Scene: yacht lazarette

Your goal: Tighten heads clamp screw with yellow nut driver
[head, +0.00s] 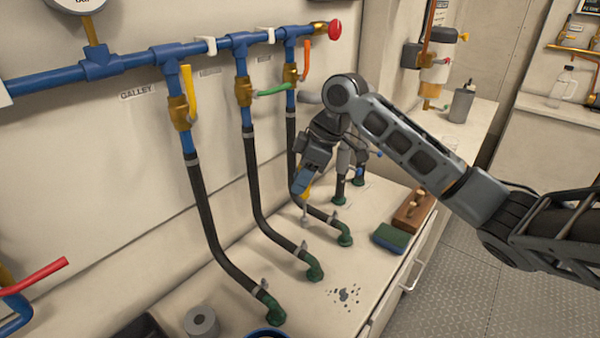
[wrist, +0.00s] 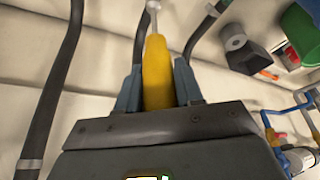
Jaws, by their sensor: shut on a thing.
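My gripper (head: 302,190) is shut on the yellow nut driver, whose handle (wrist: 157,75) sits between the two fingers in the wrist view. Its pale metal shaft (wrist: 153,14) points away from the gripper, and in the head view it points down toward the counter. Several black hoses run from the blue pipe to green elbows on the counter. The rightmost wall hose (head: 322,214) passes just beside the driver and ends at an elbow (head: 345,240), with a small clamp (head: 339,218) near it. I cannot tell whether the driver's tip touches anything. Only the GALLEY label (head: 138,93) is readable.
Valves with yellow (head: 188,88), green (head: 272,90) and orange (head: 306,60) handles hang above. A green-and-blue sponge (head: 388,238) and a wooden block (head: 413,208) lie right of the hoses. Dark spots (head: 345,295) mark the front counter. A grey roll (head: 201,321) stands front left.

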